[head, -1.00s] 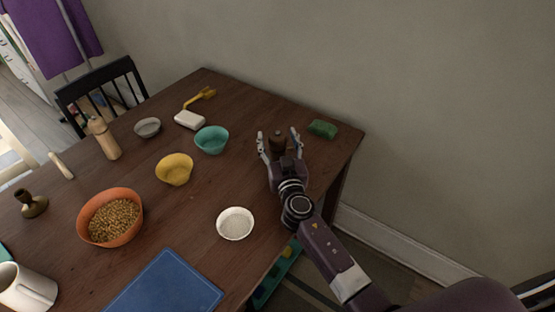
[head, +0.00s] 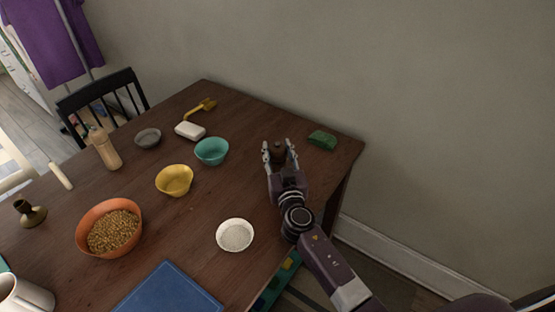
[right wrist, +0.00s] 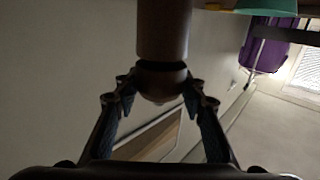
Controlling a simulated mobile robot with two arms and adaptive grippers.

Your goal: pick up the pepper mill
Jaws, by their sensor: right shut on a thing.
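The pepper mill (head: 279,151) is a dark brown wooden piece near the right end of the table. In the head view, the fingers of my right gripper (head: 280,149) hide part of it. My right gripper is shut on it, with one finger on each side. In the right wrist view, the pepper mill (right wrist: 163,35) shows as a turned wooden body with a narrow neck and a rounded end between the fingers (right wrist: 160,88). I cannot tell whether it touches the table. My left gripper is not in view.
A green sponge (head: 322,140) lies to the right, near the table edge. A teal bowl (head: 211,151), yellow bowl (head: 174,180) and white bowl (head: 235,235) stand to the left. Further left are an orange bowl (head: 84,225) of grains and a tan bottle (head: 105,150). A wall is behind.

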